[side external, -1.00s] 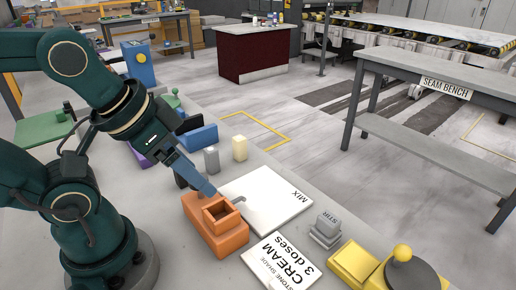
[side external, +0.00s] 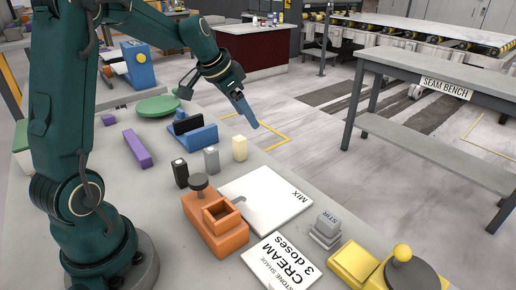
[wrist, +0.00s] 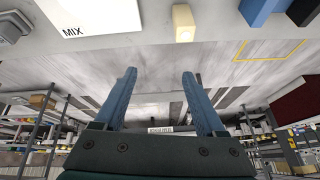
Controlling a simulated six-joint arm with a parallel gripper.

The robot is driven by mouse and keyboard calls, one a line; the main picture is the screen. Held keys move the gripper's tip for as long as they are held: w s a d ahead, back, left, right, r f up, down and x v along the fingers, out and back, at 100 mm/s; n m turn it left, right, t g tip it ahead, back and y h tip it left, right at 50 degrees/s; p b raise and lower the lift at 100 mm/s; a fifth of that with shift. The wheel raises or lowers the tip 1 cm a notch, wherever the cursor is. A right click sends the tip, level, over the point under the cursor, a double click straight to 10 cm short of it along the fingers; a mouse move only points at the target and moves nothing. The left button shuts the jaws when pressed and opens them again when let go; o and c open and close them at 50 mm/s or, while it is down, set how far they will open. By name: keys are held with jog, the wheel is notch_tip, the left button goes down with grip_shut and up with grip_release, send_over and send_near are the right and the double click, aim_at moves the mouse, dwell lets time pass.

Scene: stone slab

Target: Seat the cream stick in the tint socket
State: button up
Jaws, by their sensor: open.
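The cream stick (side external: 240,148) stands upright on the slab, at the end of a row with a grey stick (side external: 211,160) and a black stick (side external: 181,173). It also shows at the top of the wrist view (wrist: 183,24). An orange block (side external: 217,228) with a square opening stands nearer the camera; it may be the tint socket, but no label confirms this. A dark round knob (side external: 199,183) is at its back. My gripper (side external: 254,126) is in the air, its tips above and right of the cream stick in the picture. The wrist view shows its fingers (wrist: 159,73) apart and empty.
A white MIX board (side external: 265,200) lies beside the orange block, and a CREAM 3 doses card (side external: 280,265) in front. A grey STIR block (side external: 326,228) and yellow block (side external: 355,265) stand right. A blue holder (side external: 195,138) and purple bar (side external: 137,148) lie behind left.

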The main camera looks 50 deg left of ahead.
aim_at(237, 138)
jog(key=shift+n+g, duration=0.6)
jog(key=shift+n, duration=0.3)
jog(key=a+f, duration=0.1)
jog(key=f, duration=0.1)
jog(key=a+f, duration=0.2)
jog(key=s+a+f, duration=0.1)
jog(key=shift+s+a+f, duration=0.1)
jog(key=shift+a+f, duration=0.15)
jog(key=shift+f, duration=0.15)
jog(key=shift+x, duration=2.3)
jog(key=shift+d, duration=0.1)
jog(key=shift+c, duration=0.3)
grip_shut()
jog(key=shift+r, duration=0.1)
